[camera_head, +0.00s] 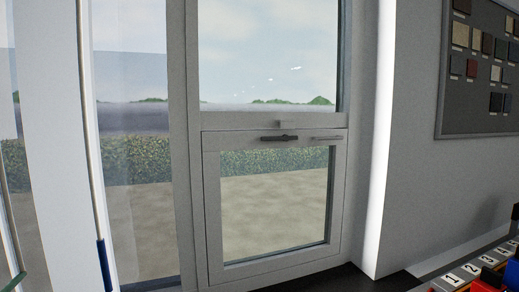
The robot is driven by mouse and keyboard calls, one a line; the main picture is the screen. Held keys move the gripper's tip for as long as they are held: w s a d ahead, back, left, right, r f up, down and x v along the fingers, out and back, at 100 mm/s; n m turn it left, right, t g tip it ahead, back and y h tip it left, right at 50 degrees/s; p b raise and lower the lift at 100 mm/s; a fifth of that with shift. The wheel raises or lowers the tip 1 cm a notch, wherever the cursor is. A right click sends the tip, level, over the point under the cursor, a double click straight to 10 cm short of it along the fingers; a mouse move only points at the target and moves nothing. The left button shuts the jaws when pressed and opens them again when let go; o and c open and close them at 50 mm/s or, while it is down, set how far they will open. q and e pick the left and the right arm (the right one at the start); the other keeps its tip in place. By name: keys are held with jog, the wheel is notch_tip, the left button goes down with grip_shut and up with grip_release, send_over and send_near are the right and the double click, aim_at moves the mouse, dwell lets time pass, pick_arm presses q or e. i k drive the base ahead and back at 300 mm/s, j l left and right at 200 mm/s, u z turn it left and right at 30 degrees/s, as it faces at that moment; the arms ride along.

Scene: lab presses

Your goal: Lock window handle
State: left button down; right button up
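The lower window sash (212,215) has a white frame and looks flush with the surrounding frame. A short dark window handle (279,138) lies about horizontal on the sash's top rail. A thin pale bar (326,138) lies to its right on the same rail; I cannot tell whether it is a second part or a shadow. A small grey piece (281,124) sits on the crossbar just above the handle. Neither of my grippers is in view, and nothing touches the handle.
A thin rod with a blue end (104,262) hangs at the left. A grey sample board (455,110) is on the right wall. A numbered rack (450,279) with red and blue items stands at the lower right. The space before the window looks clear.

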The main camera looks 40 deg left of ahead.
aim_at(284, 138)
jog(key=u, duration=0.95)
